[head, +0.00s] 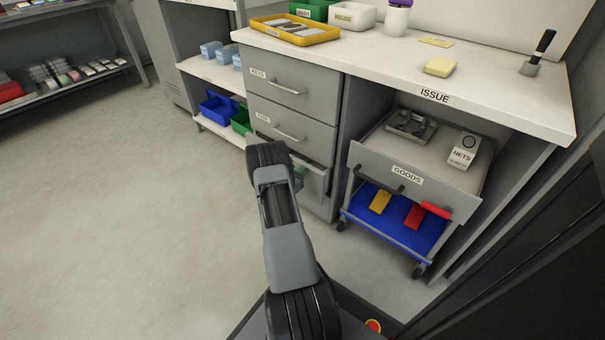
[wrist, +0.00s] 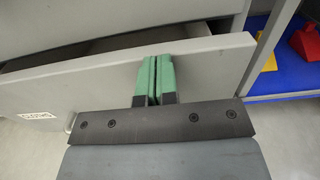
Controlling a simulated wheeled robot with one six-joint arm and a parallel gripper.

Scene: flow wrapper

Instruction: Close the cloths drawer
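The lowest drawer of the grey cabinet (head: 315,186) is partly open, and my arm hides much of its front in the head view. In the wrist view its grey front (wrist: 100,78) stands out from the cabinet, with a dark gap behind its top edge. A white label (wrist: 37,115) on it is too small to read. My gripper (wrist: 154,62) has its green fingertips together, with nothing seen between them. They are against or just in front of the drawer front, toward its right end; contact cannot be told. They also show in the head view (head: 300,171).
Two shut drawers, the upper one marked KEYS (head: 285,85), sit above. To the right, the GOODS drawer (head: 410,175) stands open over a blue trolley (head: 395,236). The worktop (head: 400,60) overhangs both. Open floor (head: 120,210) lies to the left.

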